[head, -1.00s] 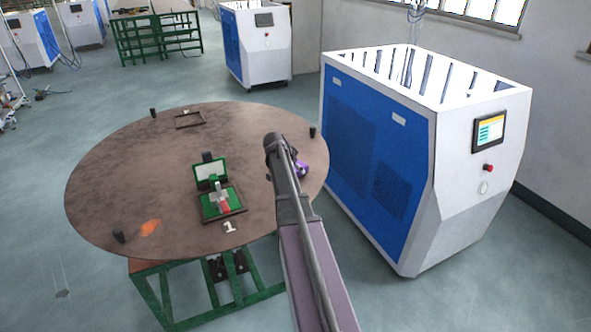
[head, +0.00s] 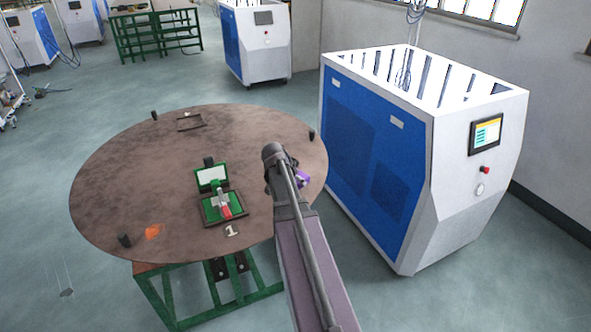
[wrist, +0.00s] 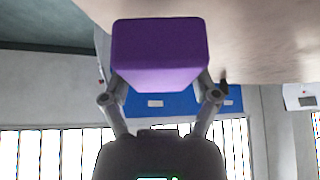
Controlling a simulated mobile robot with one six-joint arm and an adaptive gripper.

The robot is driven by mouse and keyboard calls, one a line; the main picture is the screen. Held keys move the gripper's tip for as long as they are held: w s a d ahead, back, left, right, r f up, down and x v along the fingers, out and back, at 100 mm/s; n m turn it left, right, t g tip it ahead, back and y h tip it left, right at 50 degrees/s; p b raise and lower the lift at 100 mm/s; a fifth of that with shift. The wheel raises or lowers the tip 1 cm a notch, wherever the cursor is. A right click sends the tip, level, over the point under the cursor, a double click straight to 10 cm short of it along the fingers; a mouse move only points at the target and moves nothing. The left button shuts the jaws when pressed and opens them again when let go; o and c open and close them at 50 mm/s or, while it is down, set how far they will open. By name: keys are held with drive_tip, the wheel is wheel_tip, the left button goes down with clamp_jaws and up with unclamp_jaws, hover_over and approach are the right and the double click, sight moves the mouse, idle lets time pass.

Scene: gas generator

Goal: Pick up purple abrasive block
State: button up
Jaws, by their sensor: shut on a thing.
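The purple abrasive block (wrist: 160,48) fills the upper middle of the wrist view, between the two fingers of my gripper (wrist: 160,85). My gripper is shut on it. In the head view the purple block (head: 304,179) shows only in part, at the right side of the round table (head: 130,190), with my arm hiding the rest. My gripper is mostly hidden behind my arm there. I cannot tell from the head view how far the block is from the tabletop.
A blue-and-white machine (head: 400,150) stands close at the right. An empty dark frame (head: 190,121) lies at the back.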

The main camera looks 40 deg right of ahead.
drive_tip(key=s+a, duration=0.2)
drive_tip(key=s, duration=0.1)
drive_tip(key=s+a, duration=0.1)
drive_tip(key=s, duration=0.1)
drive_tip(key=shift+s+a+r, duration=0.15)
drive_tip(key=shift+a+r, duration=0.15)
drive_tip(key=shift+a, duration=0.1)
drive_tip(key=o, duration=0.5)
drive_tip(key=c, duration=0.4)
drive_tip(key=shift+o, duration=0.2)
drive_tip(key=shift+d, duration=0.1)
